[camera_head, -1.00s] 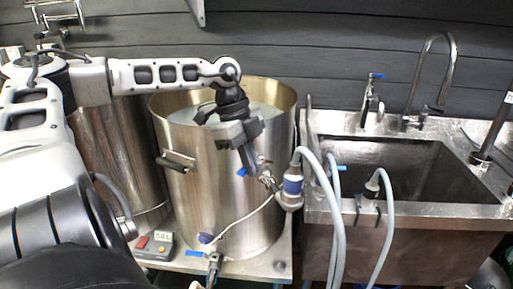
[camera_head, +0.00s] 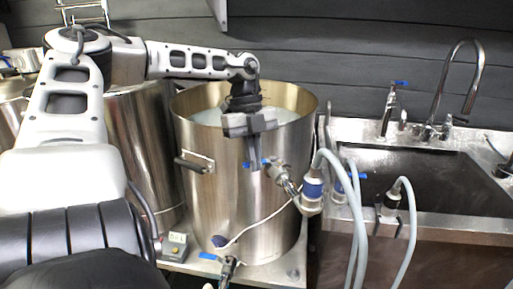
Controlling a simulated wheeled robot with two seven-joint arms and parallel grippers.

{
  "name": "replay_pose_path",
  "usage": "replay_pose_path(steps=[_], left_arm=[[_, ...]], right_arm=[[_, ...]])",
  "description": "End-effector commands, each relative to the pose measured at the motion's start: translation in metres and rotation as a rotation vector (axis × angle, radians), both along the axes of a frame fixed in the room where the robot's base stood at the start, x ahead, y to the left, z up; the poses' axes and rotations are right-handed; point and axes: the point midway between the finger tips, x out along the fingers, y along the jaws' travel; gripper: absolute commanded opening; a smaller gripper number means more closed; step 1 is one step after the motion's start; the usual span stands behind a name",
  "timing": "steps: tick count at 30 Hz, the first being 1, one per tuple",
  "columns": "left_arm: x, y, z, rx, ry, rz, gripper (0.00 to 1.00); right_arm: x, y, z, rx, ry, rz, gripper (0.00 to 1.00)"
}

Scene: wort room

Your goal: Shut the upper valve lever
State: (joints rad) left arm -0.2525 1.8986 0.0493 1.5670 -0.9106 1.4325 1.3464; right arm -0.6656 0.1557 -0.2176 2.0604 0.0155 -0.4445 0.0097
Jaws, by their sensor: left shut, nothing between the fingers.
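The upper valve (camera_head: 282,176) sticks out from the side of the large open steel kettle (camera_head: 218,215). Its blue lever (camera_head: 266,163) shows on both sides of my left gripper's fingers, which hide its middle. My left gripper (camera_head: 254,164) points down in front of the kettle wall, shut with nothing between its fingers. I cannot tell whether the fingers touch the lever. A lower valve (camera_head: 229,265) with a blue lever (camera_head: 209,256) sits near the kettle's base. My right gripper is not in view.
A blue-collared hose fitting (camera_head: 313,188) and grey hoses (camera_head: 356,215) are close right of the upper valve. A white cable (camera_head: 262,226) crosses the kettle front. A sink (camera_head: 420,222) with taps stands at right. A small control box (camera_head: 175,246) is at lower left.

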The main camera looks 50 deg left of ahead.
Motion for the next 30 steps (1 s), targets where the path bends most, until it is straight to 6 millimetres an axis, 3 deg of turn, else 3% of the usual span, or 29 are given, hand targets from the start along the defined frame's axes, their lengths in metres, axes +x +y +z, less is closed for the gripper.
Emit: replay_pose_path(steps=[17, 25, 30], left_arm=[[0.000, -0.003, 0.000, 0.002, 0.000, 0.000, 0.00], [-0.005, -0.044, 0.000, 0.002, 0.000, -0.009, 0.00], [0.000, -0.027, 0.038, 0.005, -0.005, -0.001, 0.00]], right_arm=[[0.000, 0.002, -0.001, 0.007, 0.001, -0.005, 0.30], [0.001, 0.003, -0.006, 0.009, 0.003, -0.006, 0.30], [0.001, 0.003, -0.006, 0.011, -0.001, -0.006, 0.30]])
